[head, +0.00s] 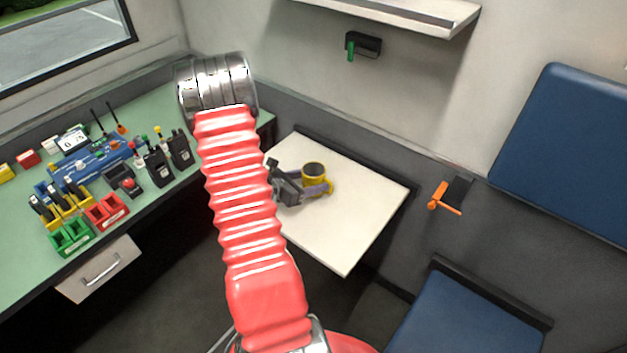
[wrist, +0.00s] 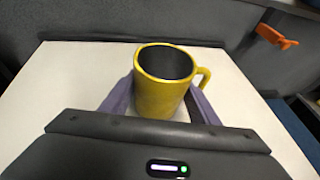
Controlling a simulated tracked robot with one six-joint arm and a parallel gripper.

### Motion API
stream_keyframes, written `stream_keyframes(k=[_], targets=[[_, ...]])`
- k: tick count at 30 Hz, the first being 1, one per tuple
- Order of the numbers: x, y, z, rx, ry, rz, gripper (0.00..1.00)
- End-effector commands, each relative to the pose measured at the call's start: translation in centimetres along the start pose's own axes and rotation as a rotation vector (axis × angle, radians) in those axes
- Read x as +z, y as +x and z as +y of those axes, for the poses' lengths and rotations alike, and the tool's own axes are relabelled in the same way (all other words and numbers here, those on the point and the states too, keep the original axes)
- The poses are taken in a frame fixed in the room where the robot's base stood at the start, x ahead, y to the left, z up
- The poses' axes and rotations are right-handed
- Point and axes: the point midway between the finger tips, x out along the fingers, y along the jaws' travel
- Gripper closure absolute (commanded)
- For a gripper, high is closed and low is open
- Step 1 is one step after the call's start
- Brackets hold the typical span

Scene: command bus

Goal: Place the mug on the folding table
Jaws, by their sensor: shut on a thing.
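The yellow mug (head: 314,172) is upright at the folding table (head: 345,240), over its white top near the back edge. In the wrist view the mug (wrist: 160,92) stands between the two purple-grey fingers, with its dark inside showing and its handle to the right. My gripper (head: 312,190) is shut on the mug, one finger on each side; it also shows in the wrist view (wrist: 160,105). The mug's base is partly hidden, so I cannot tell whether it touches the table top (wrist: 60,85).
A green counter (head: 150,205) at the left carries radios (head: 160,168), a red bin (head: 107,212) and a green bin (head: 72,237). An orange lever (head: 440,200) is on the wall right of the table. A blue seat (head: 465,315) stands at the lower right. The table's front part is clear.

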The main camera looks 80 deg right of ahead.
Motion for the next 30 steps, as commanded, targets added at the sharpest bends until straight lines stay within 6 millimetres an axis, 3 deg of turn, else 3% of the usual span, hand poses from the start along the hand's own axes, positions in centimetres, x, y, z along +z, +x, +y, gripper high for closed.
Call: stream_keyframes(k=[8,9,16,27,30], targets=[[-0.2,0.1,0.0,0.0,0.0,0.0,0.74],[-0.2,0.1,0.0,0.0,0.0,0.0,0.42],[-0.2,0.1,0.0,0.0,0.0,0.001,0.26],[0.1,-0.1,0.0,0.001,0.0,0.0,0.26],[0.0,-0.9,0.1,0.003,-0.002,0.0,0.26]])
